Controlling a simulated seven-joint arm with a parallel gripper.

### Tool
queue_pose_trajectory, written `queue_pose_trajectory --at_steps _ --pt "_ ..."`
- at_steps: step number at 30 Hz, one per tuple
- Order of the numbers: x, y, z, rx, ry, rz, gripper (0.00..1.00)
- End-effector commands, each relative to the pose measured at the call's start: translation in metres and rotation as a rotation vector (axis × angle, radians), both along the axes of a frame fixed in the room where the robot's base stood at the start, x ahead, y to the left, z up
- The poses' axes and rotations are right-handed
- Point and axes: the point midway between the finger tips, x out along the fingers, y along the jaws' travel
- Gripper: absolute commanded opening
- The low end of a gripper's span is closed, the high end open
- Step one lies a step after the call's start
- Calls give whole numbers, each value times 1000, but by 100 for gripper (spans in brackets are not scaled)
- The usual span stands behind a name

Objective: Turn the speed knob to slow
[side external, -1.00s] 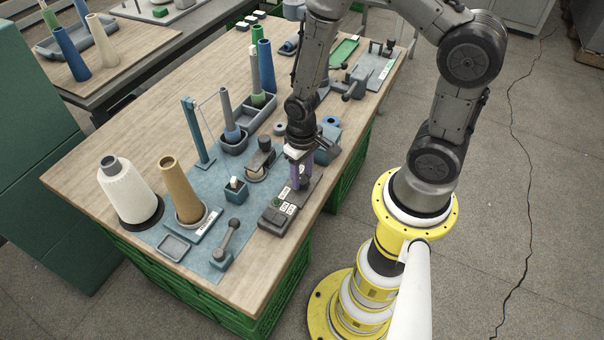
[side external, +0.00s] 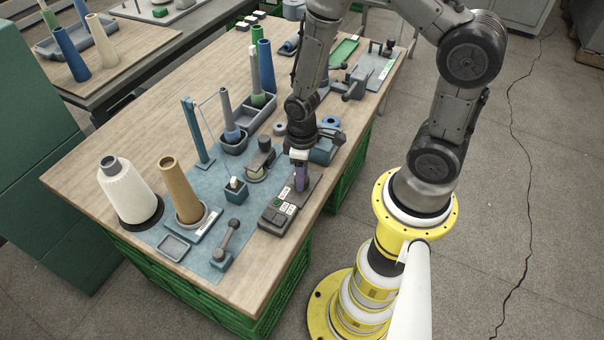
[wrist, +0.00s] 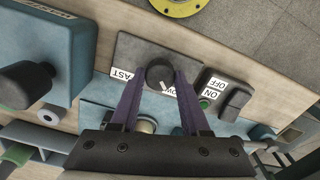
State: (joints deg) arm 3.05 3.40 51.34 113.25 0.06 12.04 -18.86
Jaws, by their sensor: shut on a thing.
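The speed knob (wrist: 160,75) is a round dark knob with a short white mark on a grey control box (wrist: 138,50). In the wrist view, my gripper (wrist: 160,78) has its two purple fingers closed on the knob from either side. The white mark points toward the lower right, near the partly covered SLOW label (wrist: 172,91). The FAST label (wrist: 122,75) is on the knob's left, its first letter covered. In the side view, my gripper (side external: 300,187) points down onto the far end of the box (side external: 272,216), and the knob is hidden there.
A green button (wrist: 204,103) and ON/OFF labels (wrist: 213,90) sit beside the knob. A blue-grey machine part (wrist: 50,50) stands close by. In the side view, a lever (side external: 228,240), a tan cone (side external: 182,190) and a white yarn cone (side external: 128,190) stand to the left.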

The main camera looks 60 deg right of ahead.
Motion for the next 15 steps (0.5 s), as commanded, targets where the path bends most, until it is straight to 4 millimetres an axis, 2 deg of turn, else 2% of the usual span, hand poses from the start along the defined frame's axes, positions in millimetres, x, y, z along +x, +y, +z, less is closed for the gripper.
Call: queue_pose_trajectory --at_steps 9,10,15 --pt "1 0 1 0 -2 6 0" --pt "1 0 1 0 -2 6 48" --pt "1 0 1 0 -2 4 76"
